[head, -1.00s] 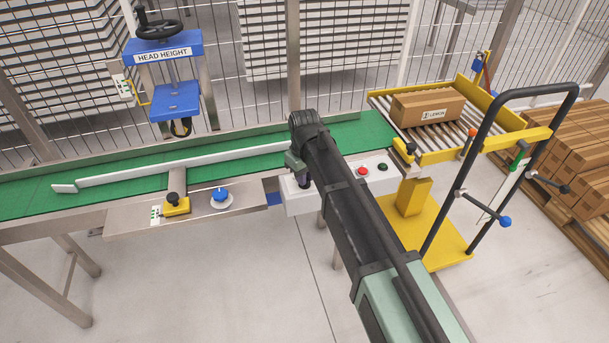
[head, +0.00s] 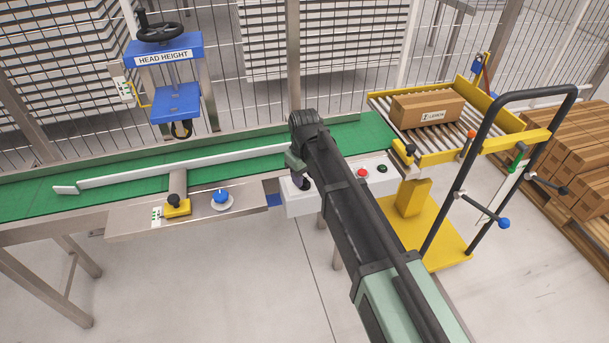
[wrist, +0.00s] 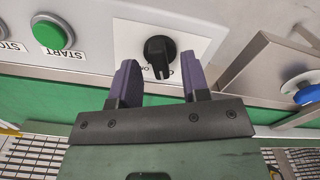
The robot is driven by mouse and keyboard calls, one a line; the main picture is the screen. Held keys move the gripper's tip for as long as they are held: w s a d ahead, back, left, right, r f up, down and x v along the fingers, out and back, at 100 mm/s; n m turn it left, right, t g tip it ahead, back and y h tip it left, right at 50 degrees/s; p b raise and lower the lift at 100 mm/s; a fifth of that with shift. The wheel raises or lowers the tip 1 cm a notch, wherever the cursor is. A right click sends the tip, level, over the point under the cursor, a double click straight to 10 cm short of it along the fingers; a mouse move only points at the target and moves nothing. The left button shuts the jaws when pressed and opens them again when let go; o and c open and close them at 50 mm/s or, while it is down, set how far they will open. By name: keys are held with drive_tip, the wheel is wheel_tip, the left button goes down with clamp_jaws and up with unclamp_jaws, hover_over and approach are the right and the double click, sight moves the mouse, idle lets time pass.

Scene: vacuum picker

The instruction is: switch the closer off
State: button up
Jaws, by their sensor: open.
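The closer's switch looks to be the black rotary knob (wrist: 159,52) on a white plate on the control box (head: 300,204), with a partly covered "ON" label beside it. In the wrist view my gripper (wrist: 160,78) is open, its two purple fingers pointing at the panel on either side of the knob's lower end. I cannot tell whether they touch it. In the head view my arm hides the knob, and only part of my gripper (head: 301,183) shows in front of the box.
A green START button (wrist: 48,33) sits beside the knob, with a STOP label at the edge. A blue button (head: 221,198) and a yellow lever unit (head: 177,207) are on the conveyor's front plate. A yellow-railed cart (head: 470,150) carrying a carton (head: 428,108) stands right.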

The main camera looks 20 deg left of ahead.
sight(305, 180)
wheel_tip(305, 180, up, 10)
drive_tip(key=p, duration=0.9)
drive_tip(key=s+d+r+m+p, duration=0.3)
drive_tip(key=s+d, duration=0.2)
drive_tip(key=d, duration=0.7)
drive_tip(key=s+d+r+m+p, duration=0.2)
drive_tip(key=s+d+m, duration=0.2)
drive_tip(key=d, duration=0.7)
drive_tip(key=s+d+r+m+p, duration=0.3)
drive_tip(key=s+d, duration=0.3)
drive_tip(key=d, duration=0.6)
drive_tip(key=shift+d+r+m+p, duration=0.3)
drive_tip(key=shift+m, duration=0.2)
